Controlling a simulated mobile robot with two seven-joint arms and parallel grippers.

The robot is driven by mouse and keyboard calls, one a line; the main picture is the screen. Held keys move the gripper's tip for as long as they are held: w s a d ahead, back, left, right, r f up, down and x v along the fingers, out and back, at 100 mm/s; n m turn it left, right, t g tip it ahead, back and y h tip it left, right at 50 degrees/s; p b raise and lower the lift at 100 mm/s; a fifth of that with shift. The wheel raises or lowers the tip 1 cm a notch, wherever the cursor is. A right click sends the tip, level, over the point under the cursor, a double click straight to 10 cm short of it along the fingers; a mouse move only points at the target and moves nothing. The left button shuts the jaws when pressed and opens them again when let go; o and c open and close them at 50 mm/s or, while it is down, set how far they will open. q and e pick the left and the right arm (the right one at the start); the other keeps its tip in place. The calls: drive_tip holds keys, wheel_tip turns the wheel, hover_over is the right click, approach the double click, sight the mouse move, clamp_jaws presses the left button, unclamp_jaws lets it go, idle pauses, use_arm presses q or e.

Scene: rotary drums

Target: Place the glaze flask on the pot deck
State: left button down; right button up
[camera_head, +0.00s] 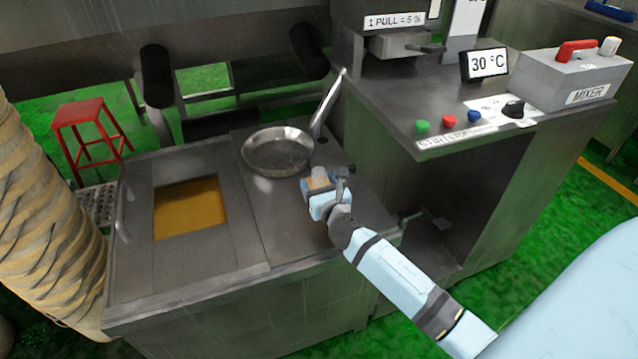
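My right gripper (322,187) reaches in from the lower right, over the right part of the grey metal deck (285,215), which I take for the pot deck. A small orange-tan thing (318,180), which looks like the glaze flask, sits between its fingers. The gripper appears shut on it, though the fingers hide much of it. I cannot tell whether its bottom touches the deck. My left gripper is not in view.
A round metal pan (277,152) with a raised handle stands on the deck's back part. A square opening with amber liquid (190,206) lies left. A control counter (430,100) with buttons and a mixer box (572,80) rises right. A red stool (82,115) stands far left.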

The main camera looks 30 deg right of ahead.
drive_tip(key=o, duration=0.4)
